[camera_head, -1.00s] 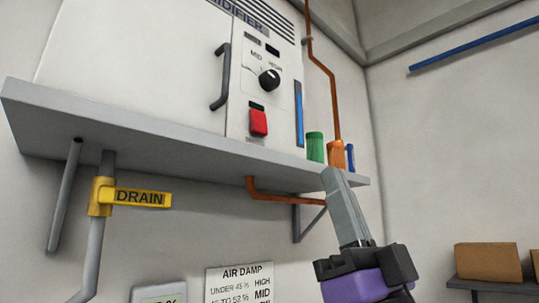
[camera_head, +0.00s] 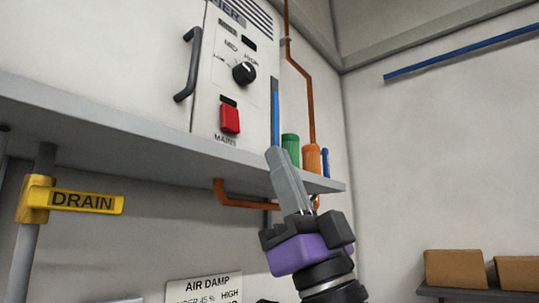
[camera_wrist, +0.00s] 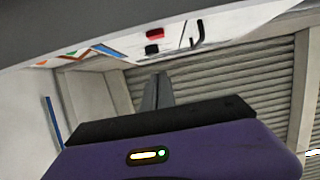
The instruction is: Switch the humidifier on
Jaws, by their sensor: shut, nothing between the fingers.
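The white humidifier (camera_head: 205,120) stands on a grey wall shelf in the head view. Its front has a red mains switch (camera_head: 230,118) with a dark slot above it, and a black knob (camera_head: 244,73) between MID and HIGH labels. My gripper (camera_head: 274,155) is shut and empty, pointing up in front of the shelf's edge, below and to the right of the red switch and apart from it. In the wrist view the shut fingers (camera_wrist: 157,82) show at the middle, and the red switch (camera_wrist: 154,34) appears small above them.
The grey shelf (camera_head: 120,135) juts out under the humidifier. A green container (camera_head: 290,148) and an orange one (camera_head: 311,160) stand at its right end. A yellow DRAIN handle (camera_head: 85,201) is at left. An AIR DAMP sign (camera_head: 205,289) hangs below. Cardboard boxes (camera_head: 455,268) sit at right.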

